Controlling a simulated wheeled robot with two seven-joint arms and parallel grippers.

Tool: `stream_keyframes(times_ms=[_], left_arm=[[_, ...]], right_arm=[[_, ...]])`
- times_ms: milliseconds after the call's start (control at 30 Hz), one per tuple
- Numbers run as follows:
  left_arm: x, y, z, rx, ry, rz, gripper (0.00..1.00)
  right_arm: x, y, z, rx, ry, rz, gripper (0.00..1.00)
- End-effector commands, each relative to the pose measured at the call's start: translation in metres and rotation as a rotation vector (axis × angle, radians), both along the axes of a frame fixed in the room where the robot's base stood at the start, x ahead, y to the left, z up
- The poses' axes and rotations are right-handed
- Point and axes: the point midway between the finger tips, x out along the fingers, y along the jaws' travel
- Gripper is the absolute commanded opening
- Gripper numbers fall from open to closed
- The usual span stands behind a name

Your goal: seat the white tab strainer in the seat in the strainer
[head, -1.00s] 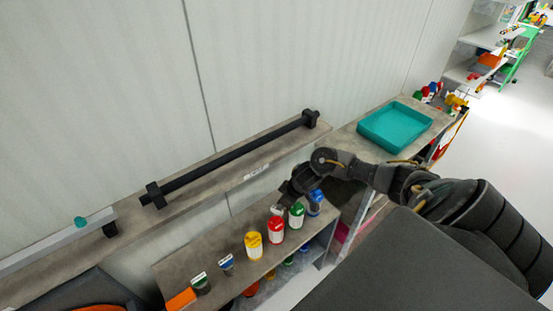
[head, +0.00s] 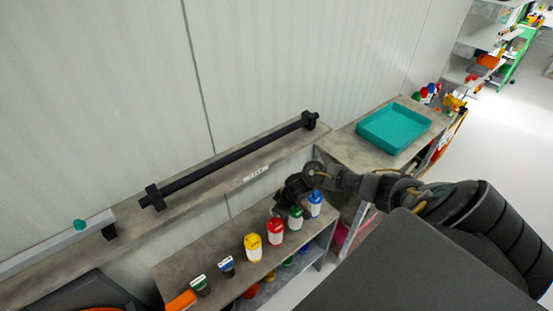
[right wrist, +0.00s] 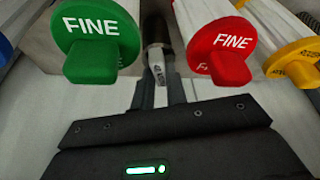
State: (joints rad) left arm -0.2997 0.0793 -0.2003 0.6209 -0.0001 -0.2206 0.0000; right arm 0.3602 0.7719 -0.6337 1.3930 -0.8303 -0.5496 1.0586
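My right gripper (head: 284,206) reaches down to the lower shelf in the head view, just behind the red and green strainers. It hides the spot where a white piece showed earlier. In the right wrist view a pale, lettered tab (right wrist: 158,66) lies in the narrow gap between my two dark fingers (right wrist: 160,92). A dark cylindrical part stands beyond it. I cannot tell whether the fingers press on the tab. The seat in the strainer cannot be made out. My left gripper is not in view.
A green FINE strainer (right wrist: 95,40) and a red FINE strainer (right wrist: 220,50) flank the fingers closely. A yellow strainer (head: 253,246) and other coloured containers line the lower shelf (head: 190,255). A black bar (head: 235,158) runs along the upper ledge. A teal tray (head: 393,128) stands at right.

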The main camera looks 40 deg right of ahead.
Motion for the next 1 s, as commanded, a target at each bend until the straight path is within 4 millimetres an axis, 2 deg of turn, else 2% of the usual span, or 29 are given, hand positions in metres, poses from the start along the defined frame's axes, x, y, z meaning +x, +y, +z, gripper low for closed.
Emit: stream_keyframes(times_ms=[367,567,1000], left_arm=[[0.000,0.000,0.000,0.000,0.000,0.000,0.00],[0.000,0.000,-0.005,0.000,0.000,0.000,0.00],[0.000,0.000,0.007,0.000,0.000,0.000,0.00]], right_arm=[[0.000,0.000,0.001,0.000,-0.001,0.000,0.00],[-0.004,-0.001,0.009,-0.001,-0.002,0.001,0.00],[-0.002,0.000,0.108,0.000,-0.005,0.002,0.00]])
